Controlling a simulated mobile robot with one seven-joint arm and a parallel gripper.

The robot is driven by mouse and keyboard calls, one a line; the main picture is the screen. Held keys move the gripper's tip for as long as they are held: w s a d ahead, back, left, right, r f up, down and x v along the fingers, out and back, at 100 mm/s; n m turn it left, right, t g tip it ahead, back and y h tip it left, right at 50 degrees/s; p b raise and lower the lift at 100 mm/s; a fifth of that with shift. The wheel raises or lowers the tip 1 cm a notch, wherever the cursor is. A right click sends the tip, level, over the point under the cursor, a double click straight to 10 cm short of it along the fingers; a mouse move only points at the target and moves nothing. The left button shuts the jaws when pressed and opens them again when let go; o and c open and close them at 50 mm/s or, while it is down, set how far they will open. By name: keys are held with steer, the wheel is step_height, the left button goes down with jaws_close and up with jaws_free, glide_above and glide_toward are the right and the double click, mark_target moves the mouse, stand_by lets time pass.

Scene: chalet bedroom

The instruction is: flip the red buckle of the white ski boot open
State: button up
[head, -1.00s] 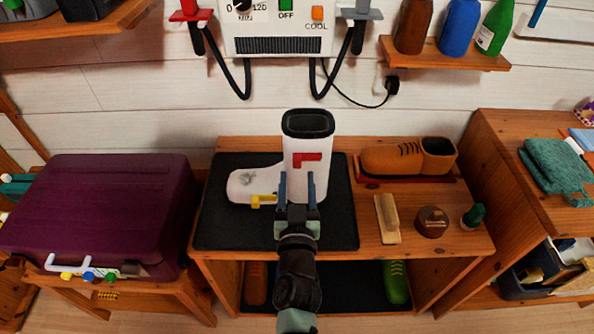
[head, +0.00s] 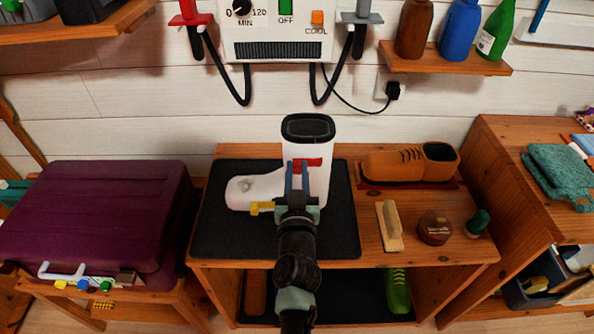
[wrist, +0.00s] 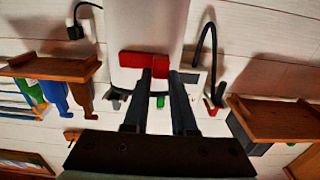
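The white ski boot (head: 322,160) stands upright on a black mat (head: 228,236) on the wooden bench, its toe to the left. Its red buckle (head: 313,162) is on the upper shaft, and a yellow buckle (head: 262,208) sits lower down. My gripper (head: 297,168) is in front of the shaft, its two fingers apart with a narrow gap. In the wrist view the fingertips (wrist: 164,74) overlap the red buckle (wrist: 135,59) and hide part of it. I cannot tell whether they touch it. Nothing is seen held.
A brown shoe (head: 408,163), a brush (head: 390,225), a round tin (head: 434,227) and a small green item (head: 478,222) stand right of the boot. A purple suitcase (head: 95,220) is at left. A wall-mounted heater box (head: 279,30) with black hoses hangs above the boot.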

steer(key=b, duration=0.2)
steer(key=shift+s+d+f+y+b, duration=0.1)
steer(key=shift+d+f+y+b, duration=0.05)
steer(key=shift+f+y+b, duration=0.15)
jaws_close()
steer(key=shift+d+n+b, duration=0.1)
steer(key=shift+n+b, duration=0.2)
steer(key=shift+b, duration=0.4)
steer(key=b, duration=0.1)
steer(key=y+b, duration=0.1)
steer(key=b, duration=0.1)
steer(key=n+y+b, duration=0.1)
steer(key=b, duration=0.1)
steer(key=shift+s+d+f, duration=0.2)
steer(key=shift+s+d, duration=0.05)
steer(key=shift+s, duration=0.05)
steer(key=shift+s+d+r+n+g+y+b, duration=0.25)
steer(key=shift+d+n+g+y+b, duration=0.6)
steer(key=shift+n+g+y+b, duration=1.6)
steer(key=shift+s+d+r+n+g+y+b, duration=0.1)
steer(key=shift+s+d+n+g+y+b, duration=0.6)
steer(key=shift+y+b, duration=2.05)
steer(key=shift+w+d+r+n+g+y+b, duration=0.15)
steer(key=shift+d+n+g+y+b, duration=1.5)
steer(key=shift+b, duration=2.15)
steer(key=shift+s+a+n+h, duration=0.1)
steer(key=shift+a+n+h, duration=0.15)
steer(key=shift+a+n, duration=0.3)
